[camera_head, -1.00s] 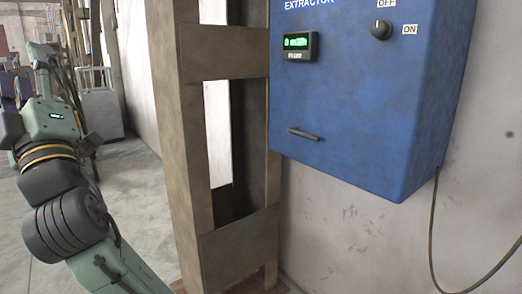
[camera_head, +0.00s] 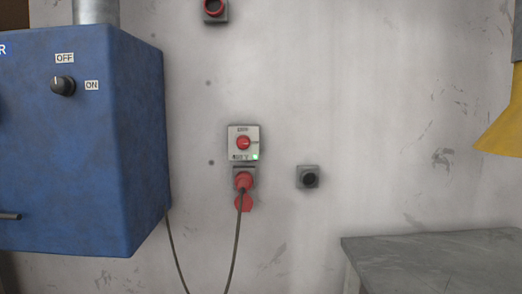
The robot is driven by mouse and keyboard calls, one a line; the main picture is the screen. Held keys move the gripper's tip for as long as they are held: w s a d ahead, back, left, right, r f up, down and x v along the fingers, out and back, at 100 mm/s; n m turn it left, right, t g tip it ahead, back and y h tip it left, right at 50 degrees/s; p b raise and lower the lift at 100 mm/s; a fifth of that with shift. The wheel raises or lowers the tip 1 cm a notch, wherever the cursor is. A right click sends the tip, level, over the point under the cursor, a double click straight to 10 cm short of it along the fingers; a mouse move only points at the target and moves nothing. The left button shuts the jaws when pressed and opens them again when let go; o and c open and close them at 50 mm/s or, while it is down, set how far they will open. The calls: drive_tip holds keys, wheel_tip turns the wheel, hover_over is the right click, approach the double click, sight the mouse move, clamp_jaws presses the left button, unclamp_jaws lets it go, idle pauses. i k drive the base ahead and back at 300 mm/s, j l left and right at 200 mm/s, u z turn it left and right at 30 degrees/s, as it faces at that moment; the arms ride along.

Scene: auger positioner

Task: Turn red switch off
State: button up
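A red rotary switch (camera_head: 243,143) sits on a light grey box on the wall, near the middle of the head view. A small green light (camera_head: 255,156) glows at the box's lower right. A red plug (camera_head: 243,181) with a dark cable is fitted in the socket just below the box. My gripper is not in the current view, so its state and its distance from the switch are hidden.
A blue extractor box (camera_head: 75,160) with a black OFF/ON knob (camera_head: 63,86) juts out at the left. A small grey box with a black round front (camera_head: 308,177) is right of the plug. A grey table (camera_head: 440,255) stands at lower right. A yellow part (camera_head: 502,125) hangs at the right edge.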

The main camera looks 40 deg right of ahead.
sight(243, 142)
drive_tip(key=z, duration=1.15)
